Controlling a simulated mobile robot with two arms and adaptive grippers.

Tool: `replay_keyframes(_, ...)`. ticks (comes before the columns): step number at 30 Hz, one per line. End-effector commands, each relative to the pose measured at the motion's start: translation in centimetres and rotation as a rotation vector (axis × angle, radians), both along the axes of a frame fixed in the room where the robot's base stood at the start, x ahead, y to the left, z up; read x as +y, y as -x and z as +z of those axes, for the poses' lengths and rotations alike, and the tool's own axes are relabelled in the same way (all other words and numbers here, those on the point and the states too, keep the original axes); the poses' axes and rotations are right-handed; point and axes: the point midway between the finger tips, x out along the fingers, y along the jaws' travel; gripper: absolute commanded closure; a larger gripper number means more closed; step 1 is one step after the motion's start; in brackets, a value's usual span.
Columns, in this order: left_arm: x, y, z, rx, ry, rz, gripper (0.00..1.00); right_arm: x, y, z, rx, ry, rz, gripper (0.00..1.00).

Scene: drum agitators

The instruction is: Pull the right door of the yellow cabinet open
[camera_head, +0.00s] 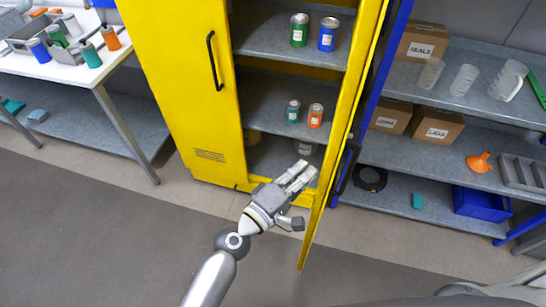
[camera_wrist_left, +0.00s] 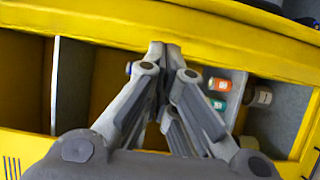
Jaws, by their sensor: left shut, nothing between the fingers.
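The yellow cabinet's right door (camera_head: 348,125) stands swung open toward me and shows nearly edge-on in the head view. Its dark handle (camera_head: 346,170) is on the door's outer side, to the right. The left door (camera_head: 178,75) is closed, with a black handle (camera_head: 215,61). My left gripper (camera_head: 304,170) is shut and empty, in front of the cabinet opening, on the inner side of the right door. In the left wrist view its fingertips (camera_wrist_left: 164,46) meet at a yellow strip (camera_wrist_left: 190,22); I cannot tell whether they touch it. My right gripper is out of view.
Inside the cabinet, a green can (camera_head: 299,30) and a blue can (camera_head: 328,34) stand above a teal can (camera_head: 293,111) and an orange can (camera_head: 316,116). Right of the door is a shelf rack (camera_head: 385,198) with boxes and a blue bin (camera_head: 482,204). The floor (camera_head: 110,235) at left is clear.

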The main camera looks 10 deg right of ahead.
Motion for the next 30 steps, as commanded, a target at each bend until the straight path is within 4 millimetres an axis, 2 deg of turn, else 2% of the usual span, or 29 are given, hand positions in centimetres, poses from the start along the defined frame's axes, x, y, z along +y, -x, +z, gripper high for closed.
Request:
replay_keyframes(4, -2.5, 1.7, 0.0, 0.002, 0.000, -0.002, 1.00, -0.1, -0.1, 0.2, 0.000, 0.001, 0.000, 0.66)
replay_keyframes(10, -4.4, 2.8, -0.1, 0.001, -0.002, 0.000, 1.00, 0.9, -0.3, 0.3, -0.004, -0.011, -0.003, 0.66)
replay_keyframes(19, -4.9, 3.1, -0.1, 0.000, -0.002, 0.000, 1.00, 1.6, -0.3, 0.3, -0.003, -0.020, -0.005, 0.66)
replay_keyframes(30, -4.7, 2.8, -0.2, -0.001, -0.003, 0.001, 1.00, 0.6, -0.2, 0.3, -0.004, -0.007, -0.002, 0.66)
